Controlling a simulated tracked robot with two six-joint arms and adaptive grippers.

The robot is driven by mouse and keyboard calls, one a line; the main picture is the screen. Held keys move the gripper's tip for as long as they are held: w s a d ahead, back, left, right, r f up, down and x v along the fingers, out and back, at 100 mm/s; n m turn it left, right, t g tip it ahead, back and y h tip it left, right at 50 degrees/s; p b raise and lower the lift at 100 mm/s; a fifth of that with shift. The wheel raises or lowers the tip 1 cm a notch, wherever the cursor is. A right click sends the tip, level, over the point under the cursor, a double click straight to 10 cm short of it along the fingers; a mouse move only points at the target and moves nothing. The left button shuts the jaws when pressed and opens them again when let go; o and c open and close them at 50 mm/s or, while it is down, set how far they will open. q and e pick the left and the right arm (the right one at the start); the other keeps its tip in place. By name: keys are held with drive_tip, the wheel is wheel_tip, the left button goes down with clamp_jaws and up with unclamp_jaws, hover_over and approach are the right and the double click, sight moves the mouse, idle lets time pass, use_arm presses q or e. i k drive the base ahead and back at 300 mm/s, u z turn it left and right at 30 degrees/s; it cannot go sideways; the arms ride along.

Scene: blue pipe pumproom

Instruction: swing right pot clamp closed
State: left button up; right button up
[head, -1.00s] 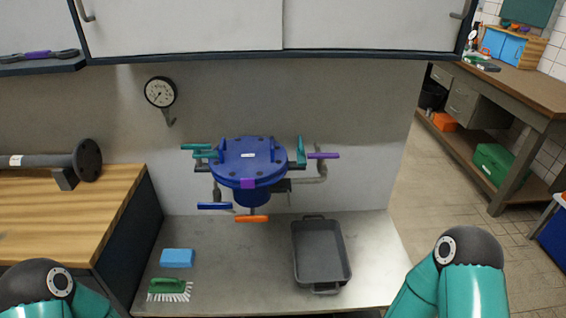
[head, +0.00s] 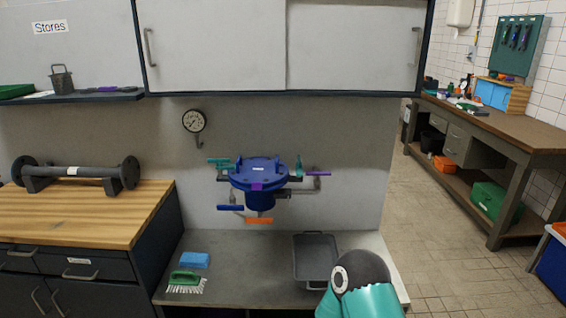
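The blue pot (head: 258,176) with a round bolted lid is mounted at the back wall. On its right side is a teal clamp (head: 298,163) whose upper part stands upright beside the lid. A purple bar (head: 318,173) sticks out to the right of it. On the left side is another teal clamp (head: 218,161) with a bar pointing left. Below the pot are a blue handle (head: 230,207) and an orange handle (head: 259,220). The pot is small in view, so clamp contact with the lid is unclear. Neither gripper is in view; only part of my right arm shows at the bottom.
A grey metal counter (head: 232,262) below holds a blue sponge (head: 195,260), a green brush (head: 187,281) and a dark tray (head: 316,257). A gauge (head: 194,121) hangs left of the pot. A cabinet (head: 285,45) overhangs above. A wooden-topped bench (head: 95,212) stands left. Floor is open right.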

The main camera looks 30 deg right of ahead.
sight(299, 172)
drive_tip(key=i, duration=1.6)
drive_tip(key=z, duration=0.85)
drive_tip(key=k, duration=0.75)
drive_tip(key=z, duration=0.15)
drive_tip(key=i, duration=0.8)
drive_tip(key=u, duration=0.1)
